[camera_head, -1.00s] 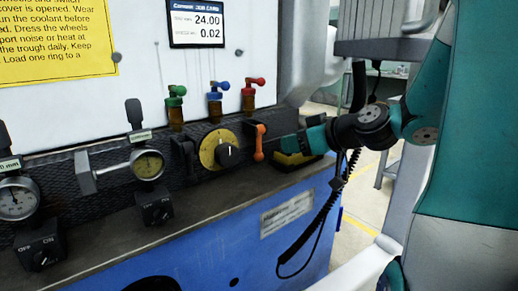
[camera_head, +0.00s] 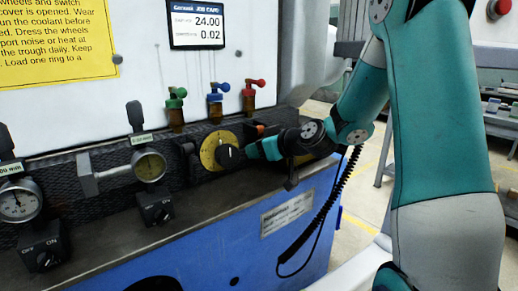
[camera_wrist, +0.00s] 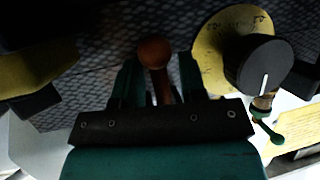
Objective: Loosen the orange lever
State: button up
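The orange lever is mostly hidden by my arm in the head view; a small orange piece (camera_head: 260,128) shows just above my gripper (camera_head: 254,150), right of the yellow dial. In the wrist view the lever's round orange-brown knob (camera_wrist: 154,53) lies between the two fingers of my gripper (camera_wrist: 160,78), with its stem running down between them. Dark gaps show between the lever and the fingers, so the gripper looks open around it. Contact with either finger cannot be made out.
The yellow dial with a black knob (camera_head: 228,155) is close beside my gripper, also in the wrist view (camera_wrist: 258,65). Green (camera_head: 176,105), blue (camera_head: 215,100) and red (camera_head: 250,95) valves stand above. Gauges and switches are at left. A coiled black cable (camera_head: 330,205) hangs below my arm.

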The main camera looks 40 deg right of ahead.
grip_shut()
jog(key=shift+r, duration=0.1)
jog(key=g+p, duration=0.1)
jog(key=p, duration=0.1)
jog(key=s+g+p, duration=0.1)
jog(key=p, duration=0.1)
jog(key=shift+r, duration=0.4)
jog(key=g+p, duration=0.1)
jog(key=p, duration=0.1)
jog(key=s+g+p, duration=0.1)
jog(key=p, duration=0.2)
jog(key=g+p, duration=0.2)
jog(key=p, duration=0.1)
jog(key=shift+s+r+m+h, duration=0.3)
jog(key=shift+r, duration=0.1)
jog(key=g+p, duration=0.2)
jog(key=p, duration=0.1)
jog(key=s+r+g+p, duration=0.1)
jog(key=g+p, duration=0.1)
jog(key=p, duration=0.2)
jog(key=shift+s, duration=0.15)
jog(key=g+p, duration=0.1)
jog(key=p, duration=0.1)
jog(key=g+p, duration=0.2)
jog(key=shift+s+d+r+m, duration=0.1)
jog(key=shift+s+r+m, duration=0.05)
jog(key=shift+s+m, duration=0.2)
